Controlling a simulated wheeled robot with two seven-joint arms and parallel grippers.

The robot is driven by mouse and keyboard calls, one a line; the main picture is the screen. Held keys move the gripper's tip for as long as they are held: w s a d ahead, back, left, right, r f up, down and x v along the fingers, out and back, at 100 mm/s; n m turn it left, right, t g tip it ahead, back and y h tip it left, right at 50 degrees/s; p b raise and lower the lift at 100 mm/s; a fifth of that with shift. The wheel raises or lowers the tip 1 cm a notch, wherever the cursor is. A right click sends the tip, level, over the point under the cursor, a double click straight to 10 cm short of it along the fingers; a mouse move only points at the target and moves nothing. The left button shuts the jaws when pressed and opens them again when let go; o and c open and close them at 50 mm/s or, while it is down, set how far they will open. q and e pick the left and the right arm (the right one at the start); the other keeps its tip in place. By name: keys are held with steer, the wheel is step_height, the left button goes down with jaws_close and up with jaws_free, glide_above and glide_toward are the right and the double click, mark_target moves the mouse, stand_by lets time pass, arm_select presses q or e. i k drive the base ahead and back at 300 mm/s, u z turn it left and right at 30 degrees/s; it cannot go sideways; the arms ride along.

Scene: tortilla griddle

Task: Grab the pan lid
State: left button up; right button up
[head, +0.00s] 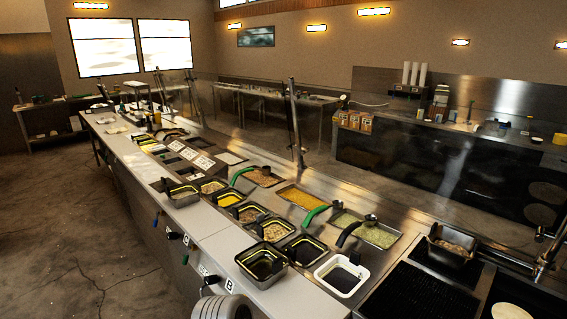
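I cannot make out a pan lid for certain. Several black pans stand along the front counter. One deep black pan (262,264) sits at the near end and another (181,193) sits farther up the counter. A white-rimmed square pan (343,277) with a dark inside stands to the right of the near one. Neither gripper shows. A pale ridged rounded part at the bottom edge looks like a piece of my own arm, with no fingers visible.
Food trays with green-handled utensils, such as the yellow-orange one (299,197), fill the long counter (225,240). A metal pan (452,246) of food stands at right beside a dark ribbed grill (421,296). A clear guard on posts (296,125) runs behind. Open floor (70,230) lies left.

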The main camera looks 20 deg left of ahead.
mark_target(158, 186)
steer(key=u, duration=2.25)
steer(key=k, duration=1.25)
steer(key=u, duration=0.7)
steer(key=i, duration=3.8)
steer(key=z, duration=0.8)
steer(key=i, duration=1.6)
steer(key=z, duration=2.1)
steer(key=i, duration=0.9)
steer(key=z, duration=0.6)
